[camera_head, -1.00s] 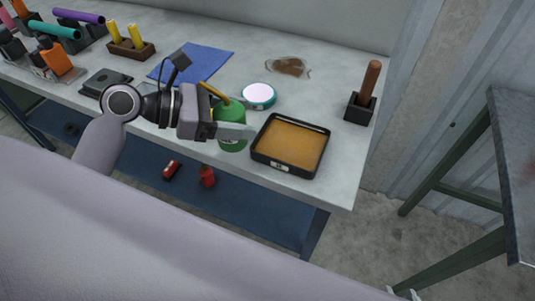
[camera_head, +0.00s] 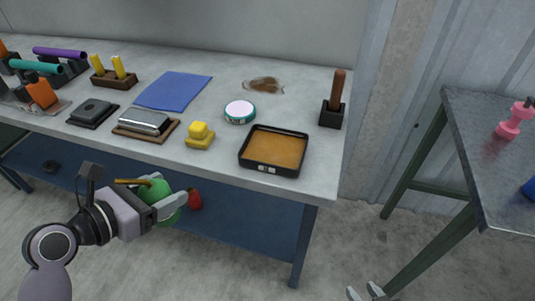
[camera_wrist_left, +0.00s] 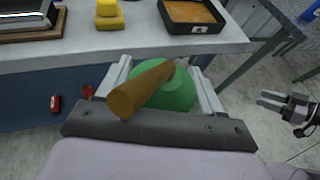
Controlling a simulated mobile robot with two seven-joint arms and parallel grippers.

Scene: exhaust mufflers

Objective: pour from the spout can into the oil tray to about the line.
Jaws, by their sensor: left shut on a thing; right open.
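The spout can is green with a brown spout. My left gripper (camera_head: 184,200) is shut around the can (camera_head: 160,192) and holds it in front of the bench, below the top's front edge. In the left wrist view the can (camera_wrist_left: 177,95) sits between both fingers, its spout (camera_wrist_left: 146,88) pointing toward the camera. The oil tray (camera_head: 273,172) is a black square pan on the bench, with amber liquid across its inside and a small pale label on its front. Any line in it is too small to tell. My right gripper (camera_wrist_left: 273,102) is open and empty, low in front of the bench.
A yellow block (camera_head: 199,136) and a silver muffler on a base (camera_head: 145,123) stand left of the tray. A teal-rimmed disc (camera_head: 240,111) lies behind it. A black holder with a brown handle (camera_head: 332,113) is at the right. A side table (camera_head: 480,150) stands further right.

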